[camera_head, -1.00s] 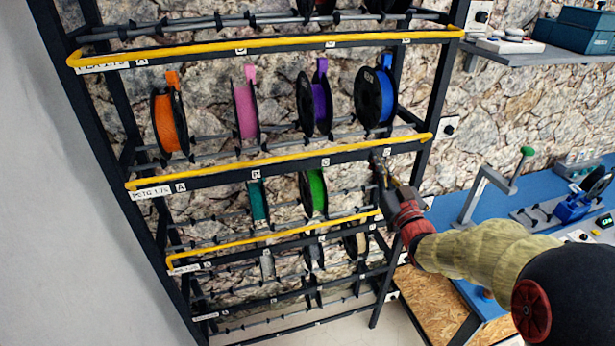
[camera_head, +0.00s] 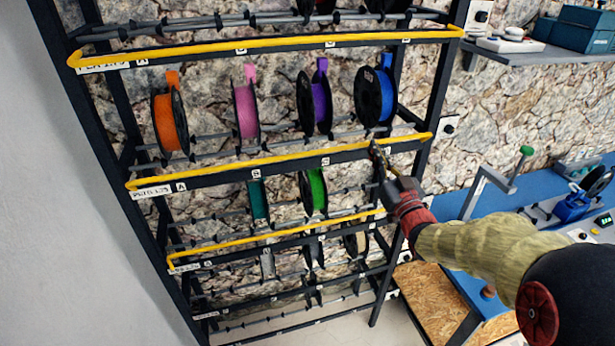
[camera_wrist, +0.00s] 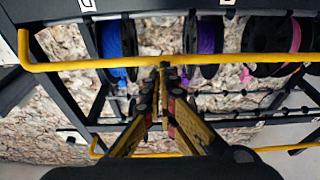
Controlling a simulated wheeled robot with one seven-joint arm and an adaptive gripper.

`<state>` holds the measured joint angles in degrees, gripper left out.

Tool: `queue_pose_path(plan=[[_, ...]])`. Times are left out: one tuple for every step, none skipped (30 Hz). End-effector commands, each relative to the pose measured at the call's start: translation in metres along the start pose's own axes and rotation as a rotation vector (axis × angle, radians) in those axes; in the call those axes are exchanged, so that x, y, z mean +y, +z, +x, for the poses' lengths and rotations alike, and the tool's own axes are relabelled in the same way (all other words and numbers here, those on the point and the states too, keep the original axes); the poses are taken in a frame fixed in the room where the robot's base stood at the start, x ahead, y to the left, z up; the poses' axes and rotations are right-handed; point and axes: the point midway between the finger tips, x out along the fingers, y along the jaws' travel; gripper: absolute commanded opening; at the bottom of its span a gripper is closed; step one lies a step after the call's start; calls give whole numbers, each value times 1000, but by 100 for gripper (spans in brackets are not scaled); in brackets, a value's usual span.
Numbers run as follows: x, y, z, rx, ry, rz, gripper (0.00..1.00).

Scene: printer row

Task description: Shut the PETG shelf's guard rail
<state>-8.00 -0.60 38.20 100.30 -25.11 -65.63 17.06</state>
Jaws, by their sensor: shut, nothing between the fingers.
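The PETG shelf (camera_head: 300,166) carries a label reading PETG (camera_head: 152,191) at its left end. Its yellow guard rail (camera_head: 280,157) runs along the shelf front, just above the dark lettered edge; I cannot tell its exact angle. In the wrist view this yellow rail (camera_wrist: 100,64) crosses the picture and bends at its left end. My gripper (camera_head: 374,147) is shut and empty at the rail's right part. In the wrist view the fingertips (camera_wrist: 164,68) meet the rail's line; they are touching it or very close.
Orange (camera_head: 168,122), pink (camera_head: 246,110), purple (camera_head: 314,104) and blue (camera_head: 375,97) spools hang behind the rail. Other yellow rails run above (camera_head: 260,46) and below (camera_head: 280,238). A blue bench (camera_head: 470,205) with tools stands at right.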

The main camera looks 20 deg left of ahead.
Motion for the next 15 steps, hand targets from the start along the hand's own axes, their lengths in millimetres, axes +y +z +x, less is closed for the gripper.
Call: queue_pose_path(plan=[[0,0,2,0,0,0,0],[0,0,3,0,0,0,0],[0,0,4,1,0,0,0],[0,0,5,1,0,0,0],[0,0,6,1,0,0,0],[0,0,7,1,0,0,0],[0,0,8,1,0,0,0],[0,0,9,1,0,0,0],[0,0,10,0,0,0,0],[0,0,11,0,0,0,0],[0,0,12,0,0,0,0],[0,0,13,0,0,0,0],[0,0,14,0,0,0,0],[0,0,15,0,0,0,0],[0,0,17,1,0,0,0]])
